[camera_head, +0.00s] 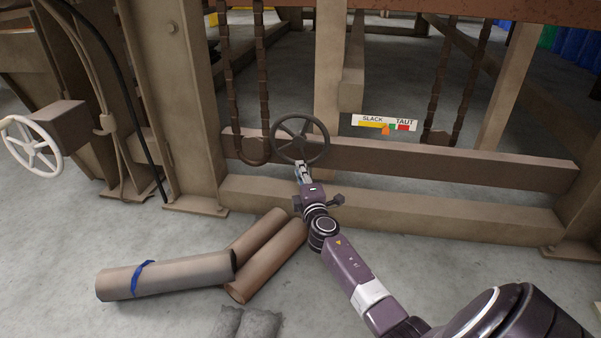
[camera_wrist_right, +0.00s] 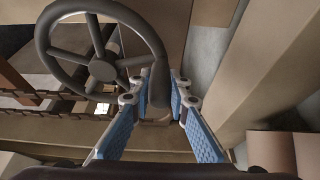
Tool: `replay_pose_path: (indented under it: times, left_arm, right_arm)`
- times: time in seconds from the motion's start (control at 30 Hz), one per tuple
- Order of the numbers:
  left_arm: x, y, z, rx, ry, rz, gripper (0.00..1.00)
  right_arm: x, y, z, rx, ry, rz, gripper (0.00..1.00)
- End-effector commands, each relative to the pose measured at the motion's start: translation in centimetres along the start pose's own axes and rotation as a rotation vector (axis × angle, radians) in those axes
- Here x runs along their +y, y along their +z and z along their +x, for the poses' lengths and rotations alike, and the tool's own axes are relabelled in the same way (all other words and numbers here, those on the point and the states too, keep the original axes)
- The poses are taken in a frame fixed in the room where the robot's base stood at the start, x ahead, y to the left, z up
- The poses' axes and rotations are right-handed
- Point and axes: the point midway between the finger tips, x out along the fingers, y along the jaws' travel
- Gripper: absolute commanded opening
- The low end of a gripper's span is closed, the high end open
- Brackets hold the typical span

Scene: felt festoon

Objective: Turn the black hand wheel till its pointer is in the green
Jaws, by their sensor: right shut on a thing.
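The black hand wheel (camera_head: 318,128) stands upright in front of the brown beam. It also shows in the wrist view (camera_wrist_right: 45,45), where its hub and spokes are clear. My right gripper (camera_head: 301,165) is shut on the bottom of the wheel's rim; in the wrist view the rim passes between the blue-padded fingers (camera_wrist_right: 158,88). A gauge plate (camera_head: 357,119) marked SLACK and TAUT sits right of the wheel, with yellow, green and red bands. Its orange pointer (camera_head: 385,131) is by the border of yellow and green; I cannot tell if it is fully in the green. My left gripper is out of view.
A white hand wheel (camera_head: 31,143) is at the left. Brown rolls (camera_head: 265,262) and a roll with a blue tie (camera_head: 185,272) lie on the floor left of my arm. Chains (camera_head: 228,90) hang behind the black wheel. The floor at the lower right is partly clear.

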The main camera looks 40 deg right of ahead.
Motion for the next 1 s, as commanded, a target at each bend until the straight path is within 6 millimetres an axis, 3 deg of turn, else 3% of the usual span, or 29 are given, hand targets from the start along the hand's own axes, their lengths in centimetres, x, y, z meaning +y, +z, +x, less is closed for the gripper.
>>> replay_pose_path:
  times: [0.03, 0.57, 0.6, 0.73, 1.0]
  left_arm:
    - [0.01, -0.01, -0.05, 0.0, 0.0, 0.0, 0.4]
    - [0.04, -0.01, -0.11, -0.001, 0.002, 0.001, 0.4]
    - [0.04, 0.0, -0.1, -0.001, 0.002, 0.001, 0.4]
    - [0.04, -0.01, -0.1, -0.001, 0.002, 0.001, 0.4]
    - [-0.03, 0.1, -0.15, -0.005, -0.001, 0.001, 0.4]
  right_arm:
    - [-0.73, -0.35, -0.24, 0.007, -0.01, 0.001, 0.0]
    - [-0.72, -0.24, -0.17, 0.007, -0.009, 0.004, 0.0]
    - [-0.72, -0.24, -0.17, 0.007, -0.009, 0.004, 0.2]
    - [-0.56, -0.15, -0.11, 0.005, -0.007, 0.004, 0.34]
    - [-0.18, 0.01, 0.01, 0.002, -0.001, 0.004, 0.34]
